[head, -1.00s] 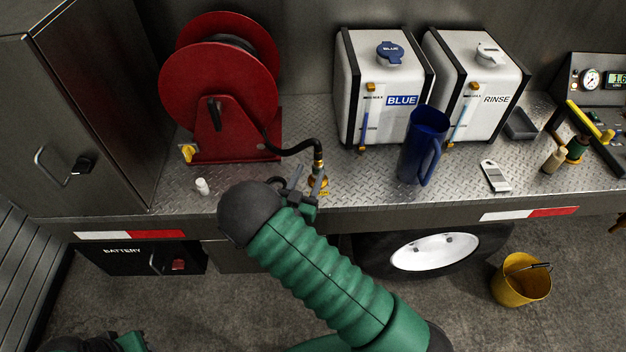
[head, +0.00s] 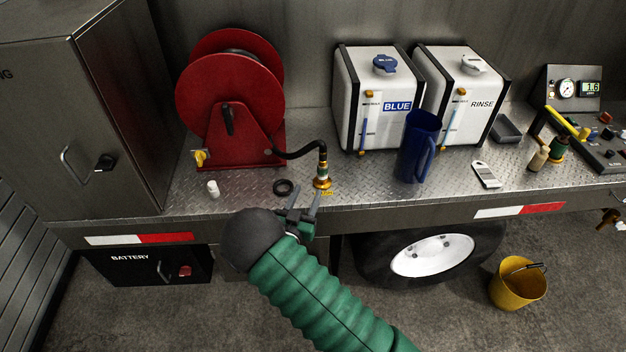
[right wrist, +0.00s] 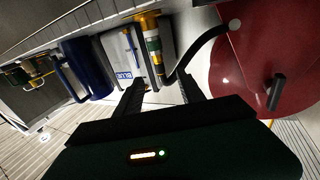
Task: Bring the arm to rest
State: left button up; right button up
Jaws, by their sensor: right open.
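My right arm reaches up from the bottom of the head view in a green sleeve with a dark rounded wrist. My right gripper (head: 304,204) is open and empty at the front edge of the metal deck. The brass hose fitting (head: 322,175) stands on the deck just beyond its fingertips, apart from them. In the right wrist view the two fingers (right wrist: 162,92) are spread, with the brass fitting (right wrist: 152,45) showing beyond them. A black ring (head: 283,187) lies on the deck left of the fingers. My left gripper is not in view.
A red hose reel (head: 230,95), white BLUE tank (head: 375,105) and RINSE tank (head: 470,85) stand at the back. A blue jug (head: 418,148) and grey handheld device (head: 486,175) are on the deck. A yellow bucket (head: 518,284) is on the floor.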

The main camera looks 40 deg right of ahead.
jog(key=s+a+f+n+g+y, duration=0.1)
jog(key=s+a+n+g+y, duration=0.15)
jog(key=a+y, duration=0.4)
jog(key=s+a+n+g+y, duration=0.1)
jog(key=s+a+n+y, duration=0.15)
jog(key=a+y, duration=0.45)
jog(key=s+a+n+g, duration=0.2)
jog(key=s, duration=0.6)
jog(key=s+a+r+n+g+y, duration=0.1)
jog(key=s+n+g, duration=0.2)
jog(key=s, duration=0.6)
jog(key=shift+a+r+n, duration=0.15)
jog(key=shift+a+n, duration=0.15)
jog(key=shift+a, duration=0.05)
jog(key=shift+w, duration=0.1)
